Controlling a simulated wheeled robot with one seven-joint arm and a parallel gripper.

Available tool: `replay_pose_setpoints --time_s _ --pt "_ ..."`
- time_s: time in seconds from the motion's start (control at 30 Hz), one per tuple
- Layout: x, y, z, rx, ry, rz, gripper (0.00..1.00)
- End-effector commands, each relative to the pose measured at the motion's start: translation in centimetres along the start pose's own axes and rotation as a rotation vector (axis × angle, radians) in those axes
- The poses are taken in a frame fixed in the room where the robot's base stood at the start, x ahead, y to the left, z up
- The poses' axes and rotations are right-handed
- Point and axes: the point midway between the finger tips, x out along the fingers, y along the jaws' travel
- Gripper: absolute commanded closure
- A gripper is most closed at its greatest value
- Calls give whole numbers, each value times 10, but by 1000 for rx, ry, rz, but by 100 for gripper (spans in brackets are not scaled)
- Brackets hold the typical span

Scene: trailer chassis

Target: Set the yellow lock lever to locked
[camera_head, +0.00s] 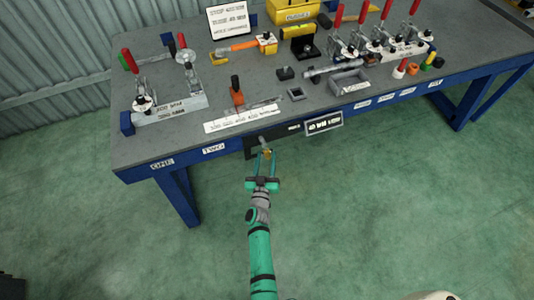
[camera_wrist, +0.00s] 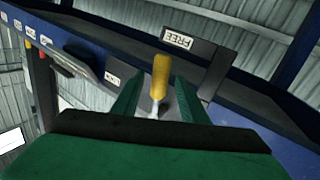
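The yellow lock lever (camera_wrist: 160,75) shows in the wrist view as a yellow grip on a pale metal stem, pointing up in the picture. In the head view a small yellow spot of it (camera_head: 267,154) shows at the table's front edge. My gripper (camera_head: 266,155) reaches up to it there. In the wrist view my gripper's green fingers (camera_wrist: 156,90) are apart, one on each side of the lever, with gaps visible. A plate marked FREE (camera_wrist: 178,39) is above and right of the lever. A smaller label (camera_wrist: 112,78) on the left is hard to read.
The workbench (camera_head: 140,75) has a blue frame and a grey top. Red-handled clamps (camera_head: 375,40), a tray (camera_head: 349,82) and several small parts stand on it. A framed sign (camera_head: 323,123) hangs at the front edge, right of my gripper. The green floor in front is clear.

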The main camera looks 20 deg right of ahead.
Motion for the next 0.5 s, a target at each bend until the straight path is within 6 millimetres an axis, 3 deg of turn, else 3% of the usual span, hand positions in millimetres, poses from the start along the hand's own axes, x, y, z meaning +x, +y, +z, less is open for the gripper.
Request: replay_pose_setpoints --time_s 0.2,0.5 --pt "20 0 0 -1 0 -1 60" --pt "25 0 0 0 -1 0 60"
